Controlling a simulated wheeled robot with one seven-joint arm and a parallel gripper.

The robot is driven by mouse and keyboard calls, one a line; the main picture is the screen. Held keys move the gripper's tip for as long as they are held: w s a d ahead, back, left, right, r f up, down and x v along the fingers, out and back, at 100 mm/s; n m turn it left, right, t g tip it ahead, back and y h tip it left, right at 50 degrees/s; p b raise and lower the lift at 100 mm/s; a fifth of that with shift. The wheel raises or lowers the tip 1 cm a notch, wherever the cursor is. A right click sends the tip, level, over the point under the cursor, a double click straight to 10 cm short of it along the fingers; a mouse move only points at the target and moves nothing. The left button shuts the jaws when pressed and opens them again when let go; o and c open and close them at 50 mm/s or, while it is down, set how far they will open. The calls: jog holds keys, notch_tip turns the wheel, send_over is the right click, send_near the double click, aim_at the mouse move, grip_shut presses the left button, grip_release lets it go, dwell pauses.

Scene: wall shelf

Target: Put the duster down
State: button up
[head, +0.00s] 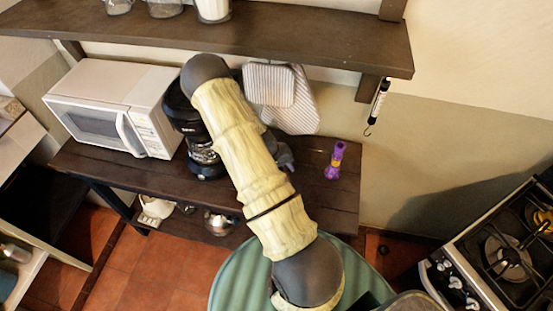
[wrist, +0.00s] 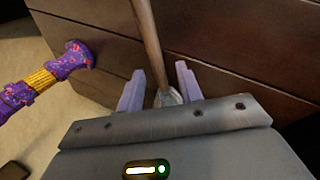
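A brown wooden stick (wrist: 149,40) runs from the top of the wrist view down between my gripper's fingers. It looks like the duster's handle and has a pale grey end (wrist: 167,98) near my gripper's body. My gripper (wrist: 160,76) has two lavender fingers set apart, with a visible gap beside the stick, most clearly on the right. It appears open around the stick, over dark wooden boards. I cannot tell whether the stick touches the boards. In the head view my arm mostly hides the gripper, and I cannot make out the duster there.
An upper shelf (head: 300,38) overhangs.

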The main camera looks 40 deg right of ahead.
jog(key=b+v, duration=0.3)
jog(key=v, duration=0.8)
jog(key=shift+a+r, duration=0.15)
jog(key=shift+a, duration=0.1)
jog(key=s+a+r+n+t+y, duration=0.2)
jog(key=s+a+r, duration=0.2)
jog(key=a+r, duration=0.3)
jog(key=s+a+r+n+t+y, duration=0.2)
jog(key=s+a+r, duration=0.3)
jog(key=a+r, duration=0.3)
jog(key=a+n, duration=0.1)
jog(key=a, duration=0.3)
jog(key=shift+a, duration=0.25)
jog(key=shift+c, duration=0.3)
